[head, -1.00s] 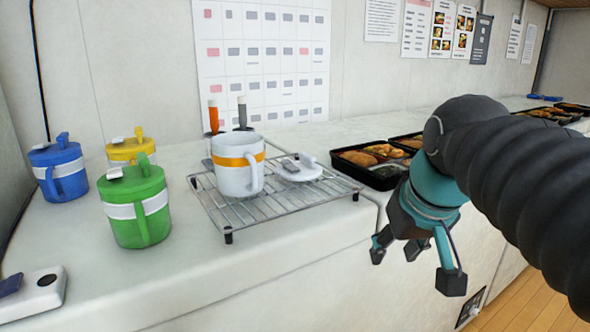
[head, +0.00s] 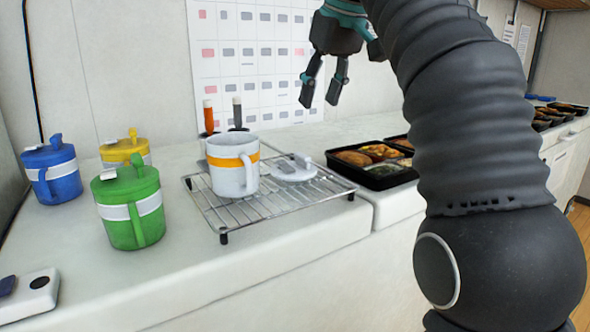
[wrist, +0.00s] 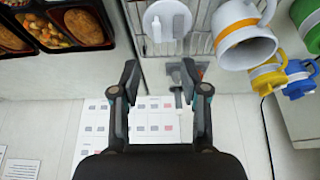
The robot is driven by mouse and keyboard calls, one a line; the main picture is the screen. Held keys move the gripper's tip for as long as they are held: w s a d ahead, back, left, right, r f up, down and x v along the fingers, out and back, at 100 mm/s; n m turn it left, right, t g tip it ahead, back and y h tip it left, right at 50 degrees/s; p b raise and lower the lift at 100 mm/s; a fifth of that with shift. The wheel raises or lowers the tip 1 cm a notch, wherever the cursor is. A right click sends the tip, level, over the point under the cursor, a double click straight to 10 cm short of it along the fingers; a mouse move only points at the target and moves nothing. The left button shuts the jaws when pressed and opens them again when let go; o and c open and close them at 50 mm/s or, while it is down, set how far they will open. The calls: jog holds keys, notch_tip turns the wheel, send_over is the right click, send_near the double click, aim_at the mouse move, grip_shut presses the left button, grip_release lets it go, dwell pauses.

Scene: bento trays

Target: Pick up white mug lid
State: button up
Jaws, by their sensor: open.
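The white mug lid (head: 292,168) lies on the wire rack, just right of the white mug (head: 234,176) with an orange band. In the wrist view the lid (wrist: 167,22) shows near the top, beyond my fingertips, with the mug (wrist: 243,40) to its right. My gripper (head: 320,98) is open and empty, raised above and behind the lid in the head view. In the wrist view my gripper (wrist: 160,82) has its two fingers apart, with the lid outside them.
The wire rack (head: 262,208) stands on the white counter. Green (head: 132,215), blue (head: 52,178) and yellow (head: 124,150) lidded mugs stand left. Orange and grey handled tools stand behind the white mug. A bento tray (head: 378,180) with food lies right of the rack.

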jog(key=b, duration=0.4)
send_near(303, 154)
jog(key=f, duration=0.3)
jog(key=shift+s+a+f, duration=0.15)
jog(key=shift+a+f, duration=0.05)
jog(key=shift+a, duration=0.15)
jog(key=shift+w+b+x, duration=0.25)
jog(key=shift+b+x, duration=0.25)
jog(key=shift+x, duration=0.95)
jog(key=shift+w+b+x, duration=0.3)
jog(key=shift+b+x, duration=0.2)
jog(key=shift+x, duration=1)
jog(key=shift+r, duration=0.25)
jog(key=shift+c, duration=0.3)
grip_shut()
